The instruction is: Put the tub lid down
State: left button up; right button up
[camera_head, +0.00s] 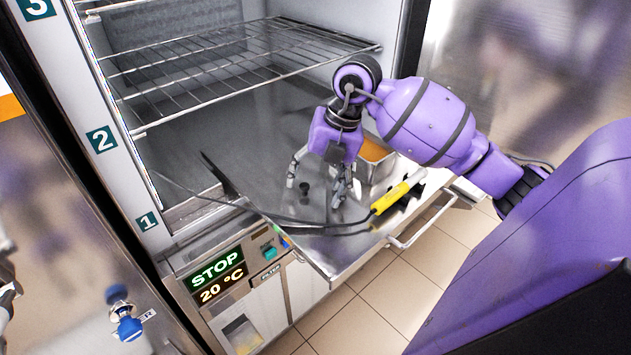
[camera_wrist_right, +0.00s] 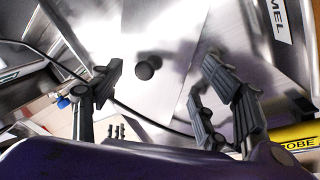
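The tub lid (camera_head: 305,187) shows as a small black knob on shiny steel below my right gripper; its edges are hard to tell from the steel surface around it. The knob also shows in the right wrist view (camera_wrist_right: 145,70), with clear space between it and the fingers. My right gripper (camera_head: 318,190) is open and empty, pointing down with its fingers spread on either side of the knob. A steel tub (camera_head: 378,172) with orange contents stands just behind the gripper, partly hidden by my arm. A small grey part at the left edge may be my left gripper (camera_head: 6,288).
A yellow probe (camera_head: 392,196) lies right of the gripper, its dark cable (camera_head: 290,222) looping across the steel surface. A wire shelf (camera_head: 240,60) is above at the back. The control panel (camera_head: 218,275) reads STOP, 20 °C. A handle (camera_head: 425,225) borders the front right.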

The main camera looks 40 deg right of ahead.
jog(key=shift+r, duration=0.35)
jog(key=v, duration=1.2)
jog(key=shift+r, duration=0.25)
